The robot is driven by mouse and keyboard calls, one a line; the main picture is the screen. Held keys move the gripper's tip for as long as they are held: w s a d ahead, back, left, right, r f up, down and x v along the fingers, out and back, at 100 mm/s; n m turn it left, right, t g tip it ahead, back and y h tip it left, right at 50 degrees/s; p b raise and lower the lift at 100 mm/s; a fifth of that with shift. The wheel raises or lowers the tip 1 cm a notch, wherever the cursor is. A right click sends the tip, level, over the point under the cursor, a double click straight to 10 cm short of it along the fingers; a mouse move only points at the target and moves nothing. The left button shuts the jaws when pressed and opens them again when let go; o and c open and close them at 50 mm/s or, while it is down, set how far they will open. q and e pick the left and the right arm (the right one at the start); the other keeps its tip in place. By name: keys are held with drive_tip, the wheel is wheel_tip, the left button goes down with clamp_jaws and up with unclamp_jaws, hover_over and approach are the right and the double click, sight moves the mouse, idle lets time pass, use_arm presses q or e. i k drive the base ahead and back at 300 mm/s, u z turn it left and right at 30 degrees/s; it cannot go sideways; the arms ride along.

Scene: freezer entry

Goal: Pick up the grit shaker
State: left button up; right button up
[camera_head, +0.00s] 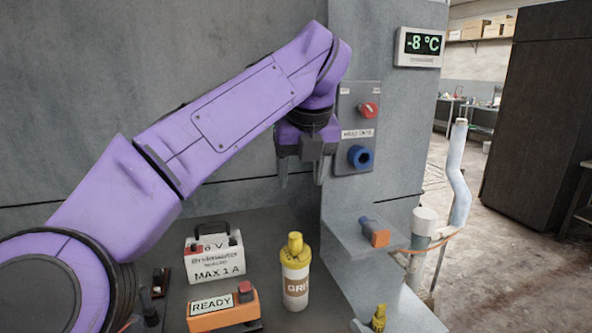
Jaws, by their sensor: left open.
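The grit shaker (296,284) is a white bottle with a yellow top and a brown band lettered "GRIT". It stands upright on the grey surface, low in the middle of the view. My left gripper (302,174) hangs above it with its fingers pointing down. The fingers are apart with nothing between them, and clear of the shaker's yellow cap. My left arm crosses from the lower left. My right gripper is not in view.
A white "MAX 1 A" box (214,262) and an orange "READY" box (222,310) stand left of the shaker. A grey panel with red and blue fittings (357,128) is on the wall, near my gripper. A shelf (350,239) holding an orange-and-blue item juts out at right.

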sight(295, 273)
drive_tip(key=k, duration=1)
